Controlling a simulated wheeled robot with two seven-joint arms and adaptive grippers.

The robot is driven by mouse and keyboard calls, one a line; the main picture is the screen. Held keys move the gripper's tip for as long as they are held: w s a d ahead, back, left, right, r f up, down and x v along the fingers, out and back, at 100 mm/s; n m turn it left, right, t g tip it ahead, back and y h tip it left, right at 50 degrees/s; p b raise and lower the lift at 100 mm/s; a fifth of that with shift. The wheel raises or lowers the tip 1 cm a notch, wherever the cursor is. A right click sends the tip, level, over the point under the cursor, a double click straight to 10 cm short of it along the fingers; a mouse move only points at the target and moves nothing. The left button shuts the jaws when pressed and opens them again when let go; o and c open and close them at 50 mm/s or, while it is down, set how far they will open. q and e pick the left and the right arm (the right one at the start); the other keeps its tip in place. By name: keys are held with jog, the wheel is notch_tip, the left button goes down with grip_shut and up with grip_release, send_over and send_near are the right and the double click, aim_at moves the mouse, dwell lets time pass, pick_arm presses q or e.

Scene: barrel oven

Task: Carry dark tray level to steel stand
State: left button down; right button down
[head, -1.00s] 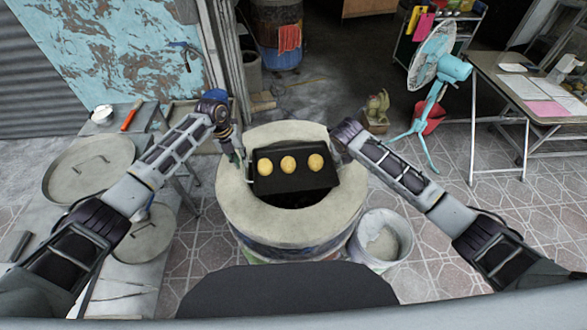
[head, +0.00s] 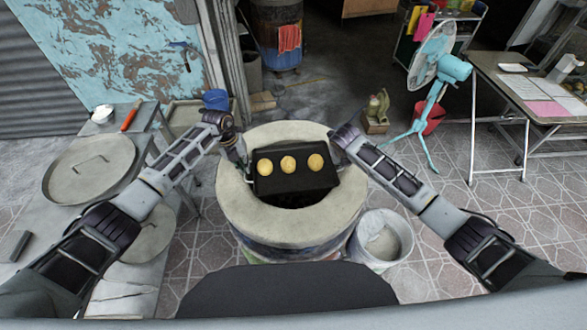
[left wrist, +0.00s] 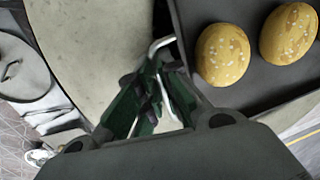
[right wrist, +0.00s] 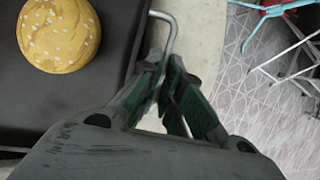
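The dark tray (head: 297,184) sits level over the open mouth of the round barrel oven (head: 255,222), with three golden buns (head: 288,164) in a row on it. My left gripper (left wrist: 155,72) is at the tray's left wire handle (left wrist: 160,44), its green-padded fingers closed around it. My right gripper (right wrist: 166,68) is closed around the right wire handle (right wrist: 170,32). In the head view the left gripper (head: 240,160) shows at the tray's left edge. My right arm mostly hides the right one. A grey table (head: 30,232) stands at left; I cannot tell whether it is the steel stand.
Round metal lids (head: 88,168) and a red-handled tool (head: 131,116) lie on the left table. A white bucket (head: 384,240) stands close to the oven's right. A turquoise fan (head: 435,95) and a table (head: 530,95) stand at back right. Tiled floor is open at right.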

pick_arm(q)
jog(key=shift+r, duration=0.25)
pick_arm(e)
jog(key=shift+r, duration=0.25)
